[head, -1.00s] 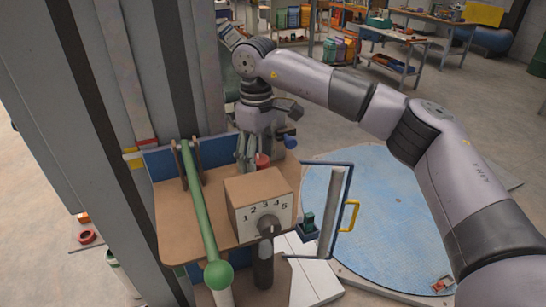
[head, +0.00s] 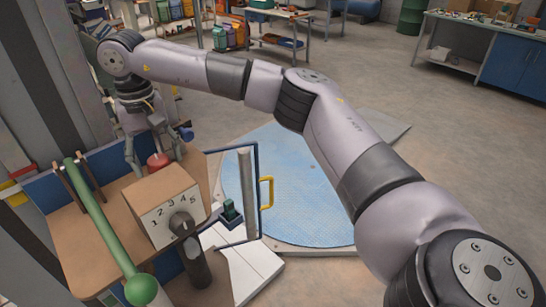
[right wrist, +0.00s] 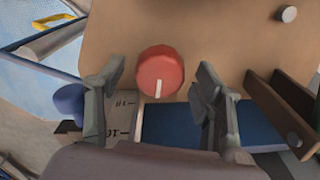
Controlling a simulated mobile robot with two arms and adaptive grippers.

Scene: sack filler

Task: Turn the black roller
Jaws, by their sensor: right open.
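A dark upright cylinder (head: 194,262), which looks like the black roller, stands below the front of the numbered box, low in the head view. It does not show in the right wrist view. My right gripper (head: 150,157) is open over the back of the brown bench, well behind the cylinder. Its fingers point down at a red round knob (head: 158,162). In the right wrist view the red knob (right wrist: 160,71) with a white mark lies between the open fingertips (right wrist: 160,82); contact cannot be told. My left gripper is out of view.
The brown bench (head: 80,250) carries a box (head: 165,198) with a dial marked 1 to 5 and a grey knob. A green lever (head: 105,228) slopes along the left. A blue-framed gate (head: 257,185) with a yellow handle (head: 266,192) stands right of it. Open floor lies beyond.

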